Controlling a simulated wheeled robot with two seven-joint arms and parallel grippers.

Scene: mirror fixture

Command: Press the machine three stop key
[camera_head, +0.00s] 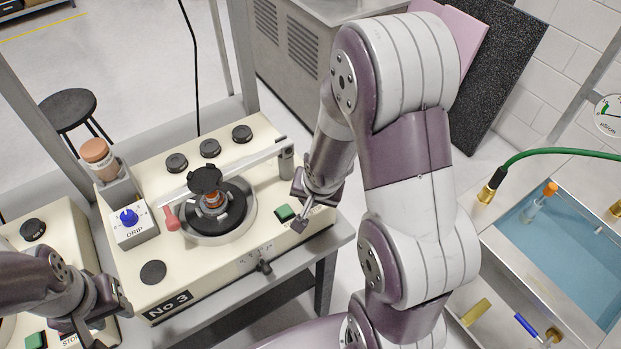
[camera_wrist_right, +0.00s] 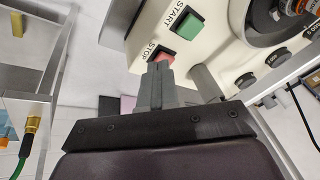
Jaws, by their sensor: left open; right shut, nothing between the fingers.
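The cream machine (camera_head: 205,275) labelled No 3 stands in the middle of the head view. Its green START key (camera_head: 285,213) is at its right front corner. My right gripper (camera_head: 299,224) is beside that key and hides the STOP key there. In the right wrist view, the red STOP key (camera_wrist_right: 164,55) shows beyond my right gripper (camera_wrist_right: 160,68), next to the green START key (camera_wrist_right: 188,25). The shut fingertips cover part of the red key; I cannot tell whether they touch it. My left gripper (camera_head: 98,318) is open and empty at the lower left.
A second cream machine (camera_head: 62,245) stands at the left. The drip box (camera_head: 133,228) and a round plate (camera_head: 238,222) with a lever arm (camera_head: 225,172) are on machine three. A blue water basin (camera_head: 560,245) with a green hose (camera_head: 560,151) is at the right.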

